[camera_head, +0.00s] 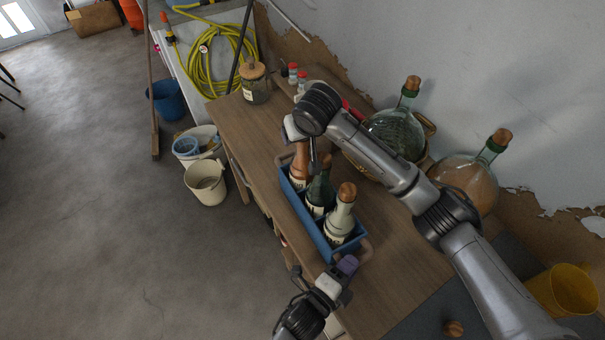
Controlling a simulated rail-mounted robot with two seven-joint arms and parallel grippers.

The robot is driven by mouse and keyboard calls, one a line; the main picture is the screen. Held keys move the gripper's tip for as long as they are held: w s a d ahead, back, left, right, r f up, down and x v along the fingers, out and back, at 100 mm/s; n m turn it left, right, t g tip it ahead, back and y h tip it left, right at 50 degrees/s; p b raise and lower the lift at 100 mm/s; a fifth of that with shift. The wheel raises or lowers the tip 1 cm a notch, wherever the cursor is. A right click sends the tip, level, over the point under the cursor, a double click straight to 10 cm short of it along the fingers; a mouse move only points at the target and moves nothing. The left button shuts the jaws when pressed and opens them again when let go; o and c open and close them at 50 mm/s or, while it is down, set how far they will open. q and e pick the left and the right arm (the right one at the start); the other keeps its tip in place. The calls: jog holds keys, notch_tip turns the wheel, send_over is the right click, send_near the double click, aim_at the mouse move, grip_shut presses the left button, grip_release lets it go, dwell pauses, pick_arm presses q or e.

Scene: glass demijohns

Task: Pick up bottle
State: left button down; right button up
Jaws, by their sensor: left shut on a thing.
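Three bottles stand in a blue crate (306,225) on the wooden bench. They are a brown bottle (299,168) at the far end, a dark green bottle (319,195) in the middle and a pale, cork-topped bottle (341,219) at the near end. My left gripper (346,268) comes in from the bottom and is shut at the crate's near-end loop handle (366,250). My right gripper (314,158) reaches over from the right, above the brown and green bottles. Its fingers are small and partly hidden by its wrist, so its opening cannot be told.
Two big corked demijohns, one green (395,132) and one amber (466,182), stand by the wall behind my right arm. A lidded jar (256,84) stands at the bench's far end. A yellow bucket (561,290) is at right. Buckets stand on the floor at left.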

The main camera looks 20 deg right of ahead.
jog(key=shift+w+f, duration=0.25)
jog(key=shift+f, duration=0.2)
jog(key=shift+c, duration=0.3)
grip_shut()
jog(key=shift+r, duration=0.2)
dwell(0.3)
